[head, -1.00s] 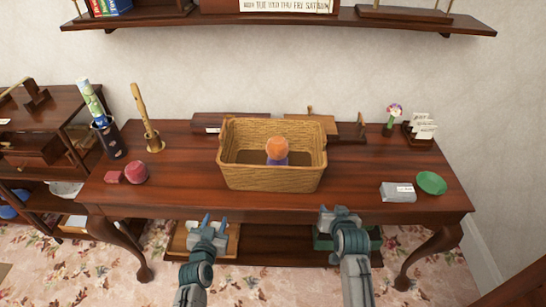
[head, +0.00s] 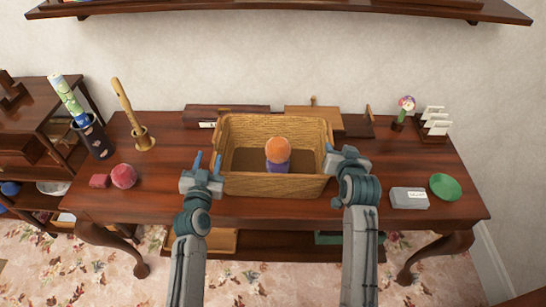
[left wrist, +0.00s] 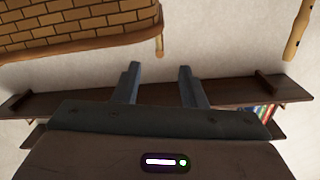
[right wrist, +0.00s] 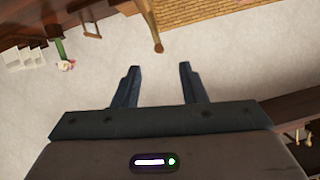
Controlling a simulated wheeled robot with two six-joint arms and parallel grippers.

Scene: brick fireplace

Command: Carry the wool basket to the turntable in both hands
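The wool basket (head: 275,184), a tan wicker box, stands upright on the wooden table, with an orange ball (head: 278,150) and a purple ball (head: 277,167) inside. Its wicker also shows in the left wrist view (left wrist: 80,22) and the right wrist view (right wrist: 205,12). My left gripper (head: 207,163) is open and empty at the basket's left side, near its front corner. My right gripper (head: 336,151) is open and empty at the right side. In the head view I cannot tell whether either touches the basket. I cannot make out a turntable.
On the table (head: 165,190), a pink ball (head: 124,176) and small red block (head: 100,181) lie left. A grey box (head: 409,198) and green dish (head: 445,187) lie right. Flat wooden pieces (head: 228,111) lie behind the basket. A wall shelf (head: 290,8) hangs above.

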